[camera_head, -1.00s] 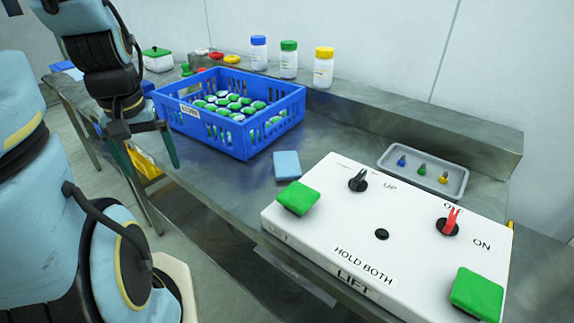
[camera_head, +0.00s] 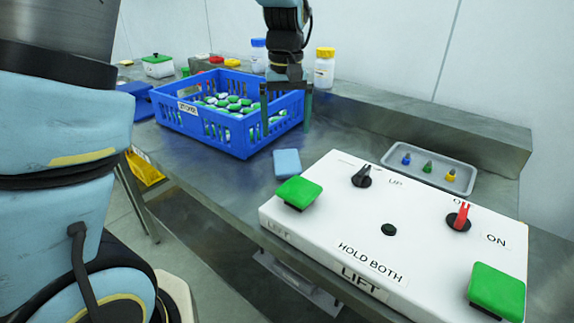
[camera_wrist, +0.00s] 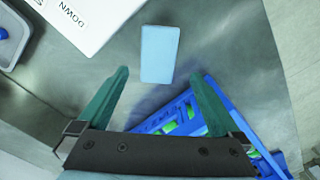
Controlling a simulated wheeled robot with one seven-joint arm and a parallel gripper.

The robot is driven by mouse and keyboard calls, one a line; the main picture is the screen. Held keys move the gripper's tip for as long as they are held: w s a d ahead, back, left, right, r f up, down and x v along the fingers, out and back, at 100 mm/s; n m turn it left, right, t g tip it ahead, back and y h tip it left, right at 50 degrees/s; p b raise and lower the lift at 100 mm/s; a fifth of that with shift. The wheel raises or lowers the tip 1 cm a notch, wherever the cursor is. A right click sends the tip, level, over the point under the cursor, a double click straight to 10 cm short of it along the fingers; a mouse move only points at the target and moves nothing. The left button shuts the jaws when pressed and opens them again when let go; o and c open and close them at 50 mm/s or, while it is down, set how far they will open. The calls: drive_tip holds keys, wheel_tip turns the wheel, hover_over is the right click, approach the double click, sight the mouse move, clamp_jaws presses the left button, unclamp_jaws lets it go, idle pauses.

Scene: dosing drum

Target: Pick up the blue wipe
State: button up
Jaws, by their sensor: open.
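The blue wipe (camera_head: 287,163) is a flat light-blue rectangle lying on the metal table, between the blue crate and the white control panel. In the wrist view the wipe (camera_wrist: 159,54) lies beyond the fingertips, roughly centred between them and apart from them. My gripper (camera_head: 287,131) hangs pointing down over the right part of the blue crate in the head view, behind the wipe. Its two green fingers (camera_wrist: 160,83) are spread wide with nothing between them.
The blue crate (camera_head: 243,141) holds several green-topped jars. The white control panel (camera_head: 335,240) with green buttons stands right of the wipe. A grey tray (camera_head: 462,187) with small coloured pieces lies behind it. Bottles (camera_head: 324,70) stand on the back ledge.

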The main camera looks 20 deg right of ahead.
sight(287, 161)
wheel_tip(287, 161, down, 9)
drive_tip(key=shift+s+d+f+p, duration=0.1)
drive_tip(key=shift+d+f+p, duration=0.05)
drive_tip(key=shift+p, duration=0.75)
drive_tip(key=c, duration=1.3)
drive_tip(key=shift+o, duration=0.2)
wheel_tip(287, 161, up, 10)
drive_tip(key=b, duration=0.1)
